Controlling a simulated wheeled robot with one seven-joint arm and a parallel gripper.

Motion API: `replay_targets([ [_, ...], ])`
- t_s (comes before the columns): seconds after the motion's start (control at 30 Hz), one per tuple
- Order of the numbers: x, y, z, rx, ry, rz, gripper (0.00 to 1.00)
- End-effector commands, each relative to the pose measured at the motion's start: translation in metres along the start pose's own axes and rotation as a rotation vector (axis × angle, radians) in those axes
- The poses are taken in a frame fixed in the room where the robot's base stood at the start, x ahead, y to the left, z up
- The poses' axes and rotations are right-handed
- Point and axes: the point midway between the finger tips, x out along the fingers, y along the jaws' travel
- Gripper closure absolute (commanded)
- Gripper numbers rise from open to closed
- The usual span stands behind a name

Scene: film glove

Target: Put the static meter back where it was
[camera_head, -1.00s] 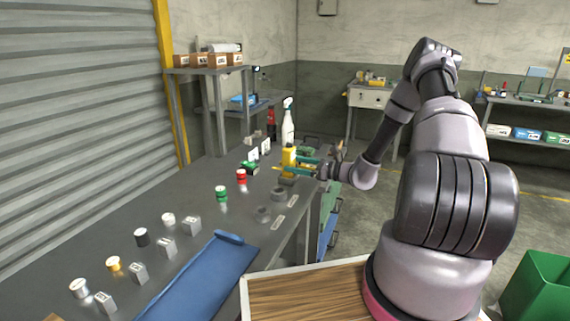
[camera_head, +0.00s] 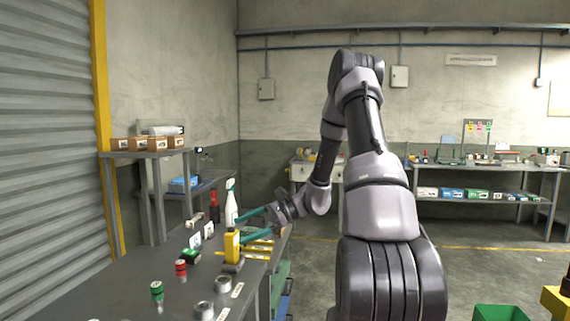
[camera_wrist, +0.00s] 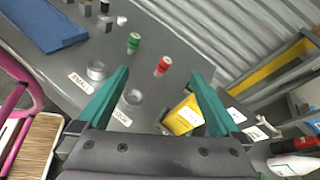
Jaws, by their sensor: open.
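The yellow meter (camera_head: 232,246) stands upright on the grey bench, with a dark block-like base under it. In the wrist view the yellow meter (camera_wrist: 182,118) shows between my fingers, closer to the right one; its lower part is partly hidden. My gripper (camera_head: 243,229) has teal fingers and is open. Its fingertips are beside the meter in the head view, and I cannot tell whether they touch it. In the wrist view my gripper (camera_wrist: 160,73) is spread wide with nothing clamped between its tips.
Grey round holders (camera_head: 222,284) with white labels sit near the bench's front edge. A red-capped can (camera_head: 181,270) and a green one (camera_head: 157,291) stand left. A white spray bottle (camera_head: 231,203) and a red bottle (camera_head: 214,206) stand behind. Yellow-handled tools (camera_head: 260,247) lie right.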

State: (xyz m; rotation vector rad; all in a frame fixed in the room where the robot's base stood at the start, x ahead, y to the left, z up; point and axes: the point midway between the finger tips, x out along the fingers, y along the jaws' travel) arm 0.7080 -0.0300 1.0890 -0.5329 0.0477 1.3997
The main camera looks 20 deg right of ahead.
Motion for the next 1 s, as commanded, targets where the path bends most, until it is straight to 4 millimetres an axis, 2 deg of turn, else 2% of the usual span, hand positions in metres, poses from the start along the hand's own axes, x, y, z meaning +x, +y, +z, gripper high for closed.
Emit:
replay_targets([
  [0.03,-0.002,0.005,0.021,-0.069,0.045,0.052,0.00],
  [0.1,-0.007,0.014,0.044,-0.152,0.106,0.120,0.00],
  [0.4,-0.037,0.056,0.129,-0.509,0.381,0.345,0.00],
  [0.8,-0.102,0.111,0.220,-0.989,0.761,0.461,0.00],
  [1.0,-0.133,0.133,0.251,-1.190,0.919,0.443,0.00],
])
